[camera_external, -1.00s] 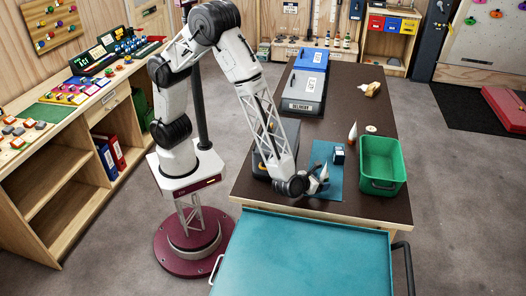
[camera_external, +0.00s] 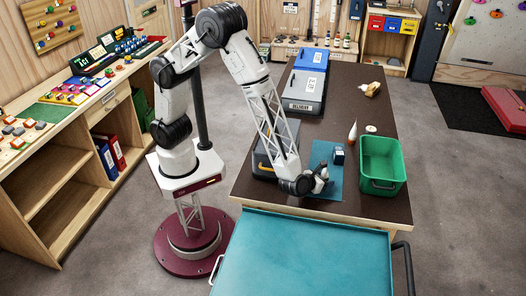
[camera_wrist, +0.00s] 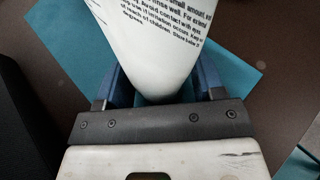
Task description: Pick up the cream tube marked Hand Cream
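In the wrist view a white tube (camera_wrist: 155,45) printed with small dark text sits between the two blue finger pads of my gripper (camera_wrist: 160,88). Both pads appear to press against its sides, and its lower end is hidden between them. The words Hand Cream do not show on the visible side. In the external view my gripper (camera_external: 318,182) is low over the teal mat (camera_external: 321,152) near the front of the dark table, and the tube is mostly hidden there. Another pale, pointed tube (camera_external: 353,131) with an orange end stands behind the mat's right side.
A green bin (camera_external: 382,182) stands right of the mat. A small dark box (camera_external: 338,156) stands on the mat. A round pale item (camera_external: 371,129) and a tan item (camera_external: 371,89) lie farther back. A teal cart top (camera_external: 310,255) is in front.

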